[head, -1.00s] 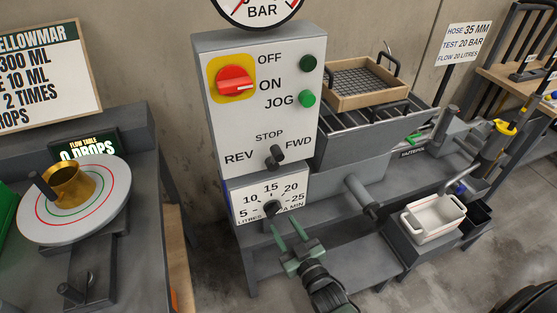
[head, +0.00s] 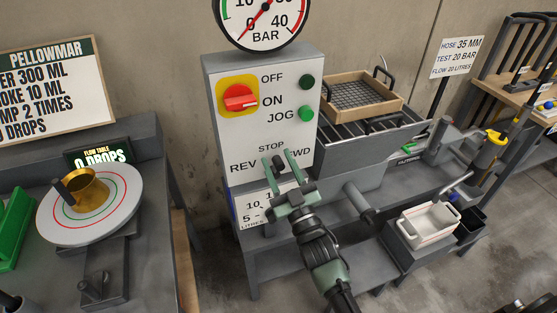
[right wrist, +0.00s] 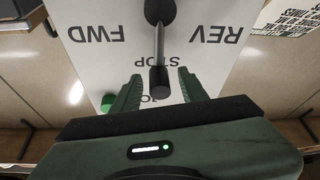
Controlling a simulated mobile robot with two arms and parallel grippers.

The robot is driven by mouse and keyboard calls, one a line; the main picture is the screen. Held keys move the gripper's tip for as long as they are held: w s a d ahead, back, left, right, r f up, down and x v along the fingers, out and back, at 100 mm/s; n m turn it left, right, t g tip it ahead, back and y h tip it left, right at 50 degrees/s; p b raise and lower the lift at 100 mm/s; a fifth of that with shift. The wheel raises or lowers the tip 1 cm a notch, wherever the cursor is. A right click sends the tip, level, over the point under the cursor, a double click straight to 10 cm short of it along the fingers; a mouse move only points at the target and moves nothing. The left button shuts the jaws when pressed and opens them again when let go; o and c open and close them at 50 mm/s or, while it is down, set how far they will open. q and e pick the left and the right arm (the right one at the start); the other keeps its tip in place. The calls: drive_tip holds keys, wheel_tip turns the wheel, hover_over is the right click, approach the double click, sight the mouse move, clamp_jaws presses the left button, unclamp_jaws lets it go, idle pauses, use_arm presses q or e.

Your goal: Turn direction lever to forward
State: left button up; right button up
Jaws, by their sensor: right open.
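The direction lever (head: 278,164) is a dark lever low on the white control panel (head: 297,68), among the labels REV, STOP and FWD. In the right wrist view, upside down, the lever (right wrist: 158,78) points at STOP, with FWD on the left and REV on the right. My right gripper (head: 279,159) is open at the lever. In the right wrist view its two green fingers (right wrist: 160,75) stand on either side of the lever's end, with a gap on each side. My left gripper is not in view.
The red switch (head: 240,98) on its yellow plate sits higher on the panel, with green buttons (head: 306,113) to the right. The flow dial (head: 255,207) below is partly hidden by my gripper. A grey handle bar (head: 358,202) sticks out to the right.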

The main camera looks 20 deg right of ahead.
drive_tip(key=shift+w, duration=0.15)
clamp_jaws()
idle(1.4)
